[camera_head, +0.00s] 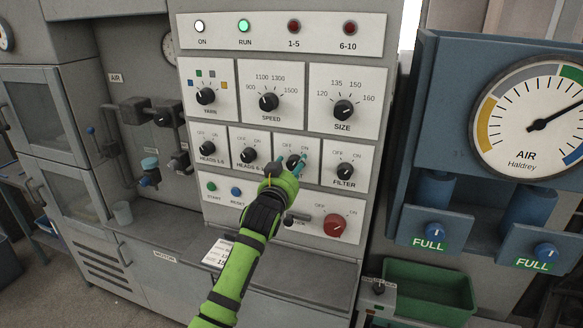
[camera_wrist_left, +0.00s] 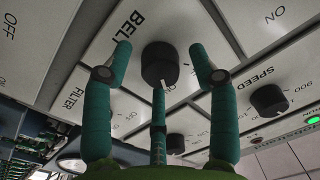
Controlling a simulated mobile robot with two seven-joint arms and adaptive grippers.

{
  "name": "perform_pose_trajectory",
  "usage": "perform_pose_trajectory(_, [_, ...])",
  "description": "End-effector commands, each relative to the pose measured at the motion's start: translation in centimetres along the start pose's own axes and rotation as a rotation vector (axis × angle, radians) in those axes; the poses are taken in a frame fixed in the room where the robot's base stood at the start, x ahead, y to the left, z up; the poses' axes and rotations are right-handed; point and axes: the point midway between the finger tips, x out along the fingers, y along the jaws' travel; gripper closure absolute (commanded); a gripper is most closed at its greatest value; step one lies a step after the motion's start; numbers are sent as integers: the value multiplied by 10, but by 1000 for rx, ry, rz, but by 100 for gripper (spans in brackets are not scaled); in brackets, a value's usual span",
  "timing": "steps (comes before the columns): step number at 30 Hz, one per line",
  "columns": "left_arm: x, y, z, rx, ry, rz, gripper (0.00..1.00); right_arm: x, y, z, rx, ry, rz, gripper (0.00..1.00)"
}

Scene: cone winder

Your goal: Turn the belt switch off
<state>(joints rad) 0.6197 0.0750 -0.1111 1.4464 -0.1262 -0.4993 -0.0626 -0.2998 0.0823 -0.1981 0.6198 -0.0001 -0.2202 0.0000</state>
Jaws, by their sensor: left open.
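The belt switch is a black round knob (camera_head: 293,161) on the control panel, between OFF on its left and ON on its right, partly covered by my gripper in the head view. In the left wrist view the knob (camera_wrist_left: 160,66) shows beside the BELT label, its white mark pointing down the picture, apparently to the ON side. My left gripper (camera_head: 292,170) is open at the knob, and its teal fingers (camera_wrist_left: 161,62) stand around it with gaps visible on both sides. Contact by the lower finger cannot be told. My right gripper is not in view.
The filter knob (camera_head: 344,169) is close on the right, the HEADS 6-10 knob (camera_head: 248,155) on the left. The size knob (camera_head: 343,110) is above. A red knob (camera_head: 335,225) and a small lever (camera_head: 296,217) are below. The RUN lamp (camera_head: 244,26) glows green.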

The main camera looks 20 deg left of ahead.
Motion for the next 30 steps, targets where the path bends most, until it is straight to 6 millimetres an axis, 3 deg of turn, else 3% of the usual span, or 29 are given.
perform_pose_trajectory(2, [0, 0, 0, 0, 0, 0, 45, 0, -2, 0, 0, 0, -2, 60])
perform_pose_trajectory(6, [0, 0, 0, 0, 0, 0, 97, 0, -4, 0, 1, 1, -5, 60])
perform_pose_trajectory(19, [0, 0, 0, -48, -3, 1, 97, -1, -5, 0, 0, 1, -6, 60])
perform_pose_trajectory(30, [0, 0, -2, -311, -15, 4, 97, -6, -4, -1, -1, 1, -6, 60])
